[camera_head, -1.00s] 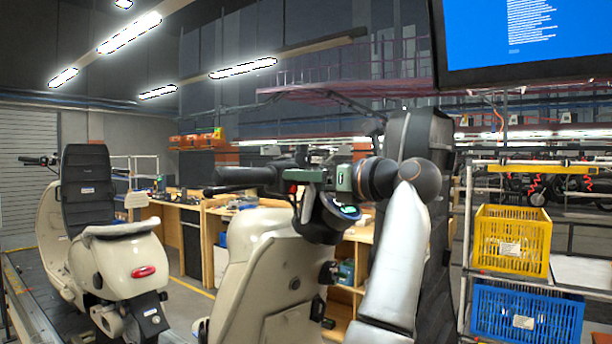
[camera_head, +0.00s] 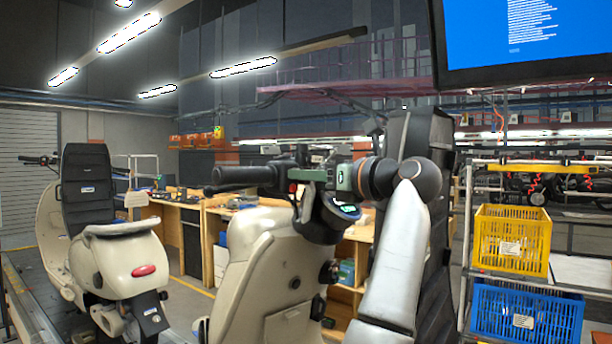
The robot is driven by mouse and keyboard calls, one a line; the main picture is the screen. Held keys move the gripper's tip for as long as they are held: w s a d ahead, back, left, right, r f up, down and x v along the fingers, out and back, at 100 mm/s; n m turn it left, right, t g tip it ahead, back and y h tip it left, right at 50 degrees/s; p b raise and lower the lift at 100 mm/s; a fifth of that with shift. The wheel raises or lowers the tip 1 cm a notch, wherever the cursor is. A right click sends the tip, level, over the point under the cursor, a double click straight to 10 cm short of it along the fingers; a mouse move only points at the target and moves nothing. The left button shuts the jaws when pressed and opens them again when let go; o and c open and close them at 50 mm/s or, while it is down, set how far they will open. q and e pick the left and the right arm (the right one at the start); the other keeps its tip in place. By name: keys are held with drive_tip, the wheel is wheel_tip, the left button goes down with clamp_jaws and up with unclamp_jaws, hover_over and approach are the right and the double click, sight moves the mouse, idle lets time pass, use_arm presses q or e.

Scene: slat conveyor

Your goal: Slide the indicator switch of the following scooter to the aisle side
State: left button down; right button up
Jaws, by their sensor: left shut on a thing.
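The nearer cream scooter (camera_head: 262,255) stands in the middle of the view, its handlebar with a black grip (camera_head: 240,175) pointing left. My left gripper (camera_head: 300,174) is at the switch block beside the inner end of that grip, its fingers shut on the indicator switch. The fingers and the block hide the switch itself, so its position cannot be told. A small red part (camera_head: 292,188) shows just below the fingertips. A round dash display (camera_head: 347,209) is lit below the gripper. My right gripper is not in view.
Another cream scooter (camera_head: 128,262) stands on the conveyor at left. Wooden workbenches (camera_head: 185,215) line the back. At right, a rack holds a yellow crate (camera_head: 512,240) and a blue crate (camera_head: 525,312). A monitor (camera_head: 530,40) hangs at upper right.

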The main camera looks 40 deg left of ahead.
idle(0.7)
use_arm(q)
drive_tip(key=shift+s+b, duration=0.35)
drive_tip(key=shift+s, duration=0.25)
drive_tip(key=c, duration=0.8)
unclamp_jaws()
drive_tip(key=shift+s, duration=0.1)
drive_tip(key=d+b, duration=0.1)
drive_tip(key=d, duration=1.1)
drive_tip(key=shift+d, duration=0.3)
drive_tip(key=shift+s, duration=0.1)
